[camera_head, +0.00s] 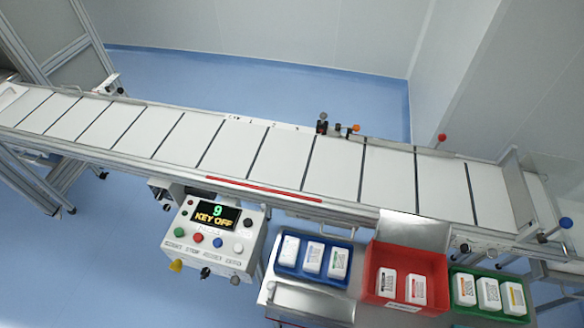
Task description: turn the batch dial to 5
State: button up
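A white control box (212,238) hangs at the front of the conveyor, left of the picture's centre. Its display (215,216) reads a green 9 above yellow KEY OFF. Below the display is a row of green, red, blue and white buttons. A dark knob (248,222) sits right of the display. A yellow knob (176,265), a black knob (205,273) and a pale knob (235,280) stick out along the lower front edge. The labels are too small to read, so I cannot tell which is the batch dial. My gripper is not in view.
A long conveyor (232,148) of white panels crosses the view. A blue bin (296,275), a red bin (408,262) and a green bin (480,313) hold white cartons right of the control box. Blue floor (100,252) is open left of the box.

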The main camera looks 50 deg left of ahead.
aim_at(235, 280)
jog(key=u, duration=2.65)
